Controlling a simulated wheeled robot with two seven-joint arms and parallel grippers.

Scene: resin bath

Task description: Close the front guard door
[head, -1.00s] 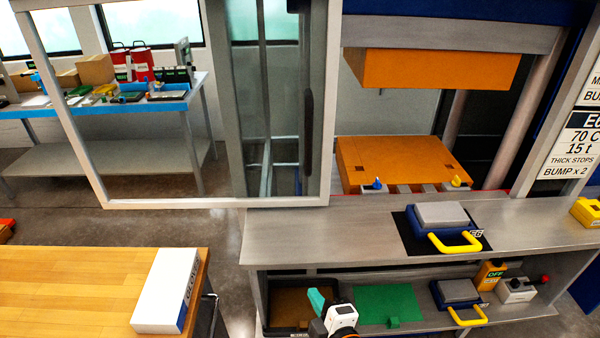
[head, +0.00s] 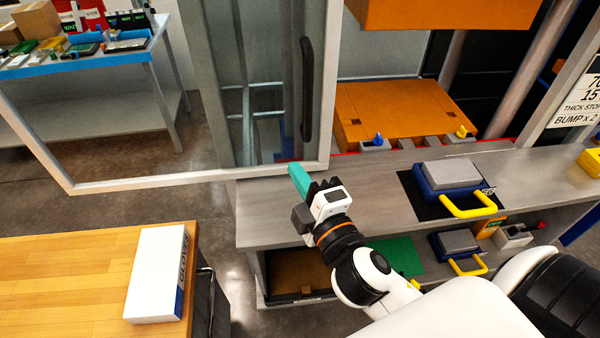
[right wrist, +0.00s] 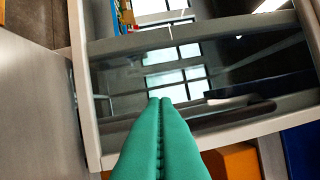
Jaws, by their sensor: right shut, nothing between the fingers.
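The front guard door (head: 329,90) is a clear panel in a pale frame. It stands to the left of the press opening, leaving the orange platens exposed. Its dark vertical handle (head: 306,90) is near the frame's right edge. My right gripper (head: 299,178), with teal fingers, is shut and empty just below the handle, near the door's lower right corner. I cannot tell whether it touches the frame. In the right wrist view the shut fingers (right wrist: 167,102) point at the glass, with the handle (right wrist: 230,116) just to their right. My left gripper is out of view.
The lower orange platen (head: 400,110) sits behind the grey press table (head: 370,195). A blue mould with a yellow handle (head: 470,205) stands on that table. A wooden bench (head: 70,270) with a white box (head: 157,275) is at the lower left. Bare floor lies between.

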